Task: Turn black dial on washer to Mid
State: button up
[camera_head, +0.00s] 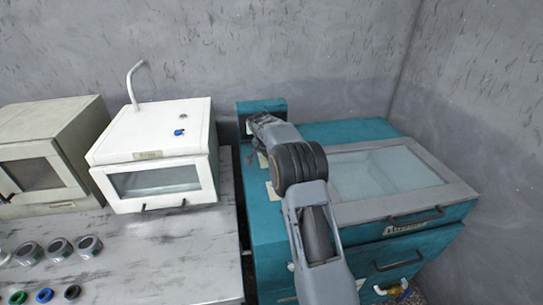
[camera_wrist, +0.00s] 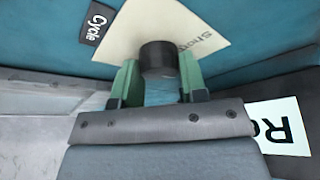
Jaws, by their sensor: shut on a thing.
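The black dial (camera_wrist: 158,56) stands out from the washer's teal panel in the wrist view. My gripper (camera_wrist: 160,72) has its two green fingers on either side of the dial, shut on it. A cream label (camera_wrist: 190,22) behind the dial carries partly covered lettering starting "Sho". A dark "Cycle" tag (camera_wrist: 97,24) is to its left. No "Mid" mark is readable. In the head view the teal washer (camera_head: 348,132) stands at right, and my gripper (camera_head: 262,125) reaches its back-left part. My arm hides the dial there.
The washer's glass lid (camera_head: 385,172) is closed, to the right of my arm. A white box-like machine (camera_head: 155,130) stands on the marbled counter (camera_head: 140,255) at left. Grey rings (camera_head: 58,248) lie in front. A white label (camera_wrist: 280,125) is at right in the wrist view.

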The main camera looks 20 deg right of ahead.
jog(key=shift+m, duration=0.5)
jog(key=o, duration=0.9)
jog(key=v, duration=1.4)
jog(key=shift+w+a+b, duration=0.1)
jog(key=shift+w+b, duration=0.1)
jog(key=shift+b, duration=0.2)
jog(key=shift+f, duration=0.1)
